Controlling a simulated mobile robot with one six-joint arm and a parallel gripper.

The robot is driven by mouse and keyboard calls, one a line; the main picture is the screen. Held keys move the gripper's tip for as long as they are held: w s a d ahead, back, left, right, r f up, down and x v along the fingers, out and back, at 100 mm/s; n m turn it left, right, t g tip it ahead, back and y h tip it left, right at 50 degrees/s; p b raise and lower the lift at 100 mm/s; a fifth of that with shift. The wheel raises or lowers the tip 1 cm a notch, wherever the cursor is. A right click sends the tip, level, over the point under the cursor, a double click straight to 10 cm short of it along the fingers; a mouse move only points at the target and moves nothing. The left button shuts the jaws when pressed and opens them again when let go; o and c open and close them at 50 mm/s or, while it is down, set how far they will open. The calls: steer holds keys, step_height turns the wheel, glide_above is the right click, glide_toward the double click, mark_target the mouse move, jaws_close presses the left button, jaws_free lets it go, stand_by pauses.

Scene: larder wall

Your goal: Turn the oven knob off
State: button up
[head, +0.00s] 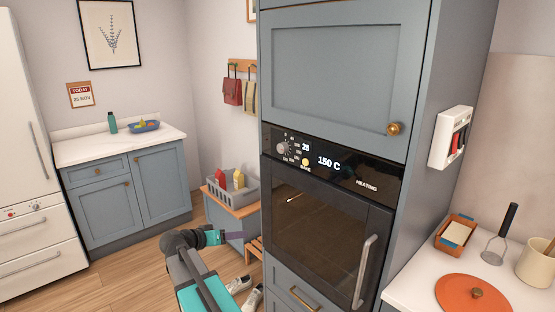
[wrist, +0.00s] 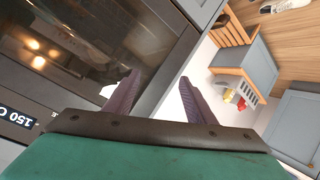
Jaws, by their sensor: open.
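The oven knob (head: 283,148) is a small round grey dial at the left of the black control panel, with a ring of small numbers beside it. The panel display (head: 329,163) reads 150 C, with 25 above left and HEATING at right; an amber light glows by the knob. The oven door (head: 325,220) is shut, with a long upright handle at right. My gripper (head: 234,237) is open and empty, left of the oven and well below the knob. In the wrist view its two purple fingers (wrist: 160,98) are apart; the knob is not in that view.
The oven sits in a tall blue-grey cabinet (head: 340,75). Shoes (head: 240,285) lie on the floor. A white counter (head: 420,285) is at right. The space before the panel is clear.

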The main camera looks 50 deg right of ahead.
steer(key=d+r+m+h, duration=0.2)
steer(key=d+r+m, duration=0.15)
steer(key=r, duration=0.85)
steer(key=m+g+h+b, duration=0.1)
steer(key=m+g+h, duration=0.1)
steer(key=m+h, duration=0.15)
glide_toward(280, 150)
steer(key=a, duration=0.5)
steer(key=shift+s+a+r, duration=0.1)
steer(key=shift+s+r, duration=0.1)
steer(key=d+p, duration=0.4)
steer(key=d, duration=0.8)
steer(key=shift+d, duration=0.35)
steer(key=shift+d+p, duration=0.4)
steer(key=shift+d, duration=0.2)
steer(key=shift+s, duration=0.1)
steer(key=shift+a, duration=0.1)
steer(key=c, duration=1)
